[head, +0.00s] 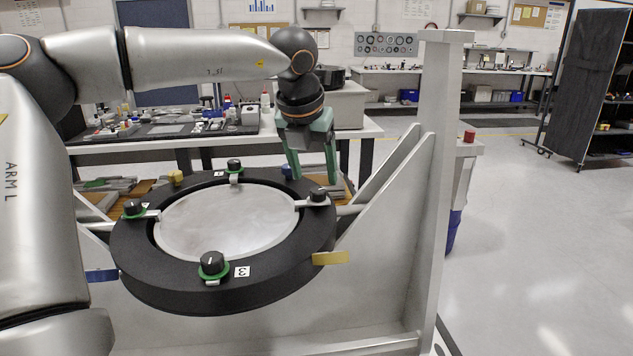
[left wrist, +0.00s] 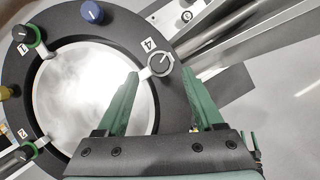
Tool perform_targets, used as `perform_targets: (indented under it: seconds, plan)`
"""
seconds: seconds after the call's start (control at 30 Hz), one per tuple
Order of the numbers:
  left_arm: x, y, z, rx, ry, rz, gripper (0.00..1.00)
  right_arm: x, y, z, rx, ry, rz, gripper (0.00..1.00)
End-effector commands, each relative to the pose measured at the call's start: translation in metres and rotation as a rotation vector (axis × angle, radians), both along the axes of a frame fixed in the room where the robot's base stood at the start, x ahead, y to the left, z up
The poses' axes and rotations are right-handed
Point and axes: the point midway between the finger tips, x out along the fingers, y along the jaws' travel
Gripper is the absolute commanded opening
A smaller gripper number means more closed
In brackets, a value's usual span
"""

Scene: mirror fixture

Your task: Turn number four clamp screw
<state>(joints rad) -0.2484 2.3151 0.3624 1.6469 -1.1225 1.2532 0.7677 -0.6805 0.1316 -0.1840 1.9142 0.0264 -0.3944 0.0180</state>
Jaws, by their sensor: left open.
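The number four clamp screw (left wrist: 160,64) is a round dark knob on the black ring, beside a white label "4" (left wrist: 148,45) in the left wrist view. In the head view it is the right-hand knob (head: 318,195). The round mirror (head: 226,222) lies inside the black ring (head: 130,255). My left gripper (head: 314,181) points down with green fingers just above the number four screw. It is open and empty. In the left wrist view its fingertips (left wrist: 158,73) stand on either side of the knob; contact cannot be told. My right gripper is not in view.
Other clamp knobs with green collars sit at the front (head: 212,263), left (head: 134,208) and back (head: 235,165). Yellow (head: 331,258) and blue (head: 101,275) tabs jut from the ring. A tall grey upright (head: 440,150) with a sloping brace stands on the right.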

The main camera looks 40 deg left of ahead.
Motion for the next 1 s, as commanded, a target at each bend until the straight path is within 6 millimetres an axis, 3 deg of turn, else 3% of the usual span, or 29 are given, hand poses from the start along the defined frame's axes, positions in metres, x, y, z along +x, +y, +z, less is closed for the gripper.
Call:
perform_targets:
  seconds: [0.23, 0.63, 1.0]
  plan:
    - [0.012, 0.006, -0.032, 0.000, 0.002, 0.000, 0.69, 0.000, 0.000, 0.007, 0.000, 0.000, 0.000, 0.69]
    - [0.015, 0.007, -0.040, 0.001, -0.001, -0.001, 0.69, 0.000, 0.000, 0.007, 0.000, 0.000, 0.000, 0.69]
    - [0.015, 0.007, -0.040, 0.001, -0.001, -0.001, 0.28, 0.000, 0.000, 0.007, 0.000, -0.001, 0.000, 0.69]
